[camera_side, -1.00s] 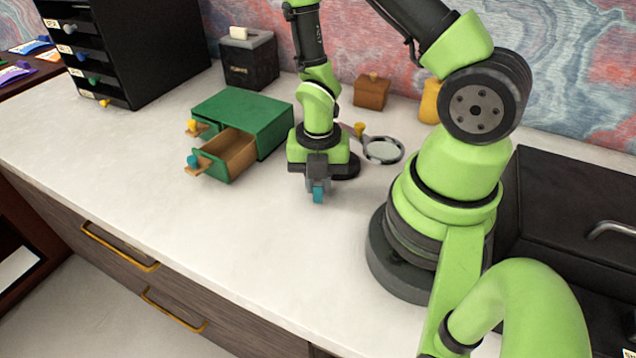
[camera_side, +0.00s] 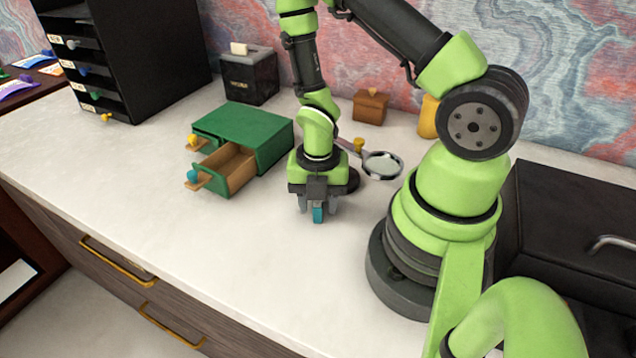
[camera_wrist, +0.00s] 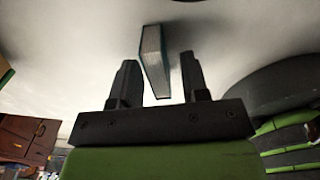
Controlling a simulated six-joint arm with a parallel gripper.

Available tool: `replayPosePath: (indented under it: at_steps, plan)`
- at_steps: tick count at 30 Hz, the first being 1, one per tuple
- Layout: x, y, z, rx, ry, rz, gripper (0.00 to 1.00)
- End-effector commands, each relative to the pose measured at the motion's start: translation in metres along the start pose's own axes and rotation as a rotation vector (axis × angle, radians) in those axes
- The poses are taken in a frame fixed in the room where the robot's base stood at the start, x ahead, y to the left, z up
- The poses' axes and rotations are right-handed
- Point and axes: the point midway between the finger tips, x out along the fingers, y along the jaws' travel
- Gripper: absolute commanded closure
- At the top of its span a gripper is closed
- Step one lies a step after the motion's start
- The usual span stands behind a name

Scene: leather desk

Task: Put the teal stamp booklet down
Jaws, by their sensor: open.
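The teal stamp booklet (camera_side: 318,214) is between the fingers of my gripper (camera_side: 317,208) in the side view, low over the white desk top. In the wrist view the booklet (camera_wrist: 153,58) stands on edge, its pale page edges and teal cover showing. My gripper (camera_wrist: 157,85) is open there, with a gap between the booklet and each finger. The booklet's lower edge is partly hidden, and I cannot tell exactly how it meets the desk.
A green drawer box (camera_side: 245,128) with an open, empty drawer (camera_side: 228,170) stands to the left. A magnifying glass (camera_side: 382,165) lies behind to the right. A black drawer tower (camera_side: 150,50) stands at the back left. The desk's front left (camera_side: 190,235) is clear.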

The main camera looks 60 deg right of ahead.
Motion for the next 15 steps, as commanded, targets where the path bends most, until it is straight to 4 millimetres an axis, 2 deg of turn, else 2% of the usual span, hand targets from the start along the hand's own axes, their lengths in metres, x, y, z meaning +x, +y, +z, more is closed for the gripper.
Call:
replayPosePath:
  at_steps: [5,15]
  plan:
    - [-0.019,0.001,0.001,0.001,-0.004,0.005,0.58]
    - [-0.075,0.002,0.001,0.0,-0.007,0.008,0.58]
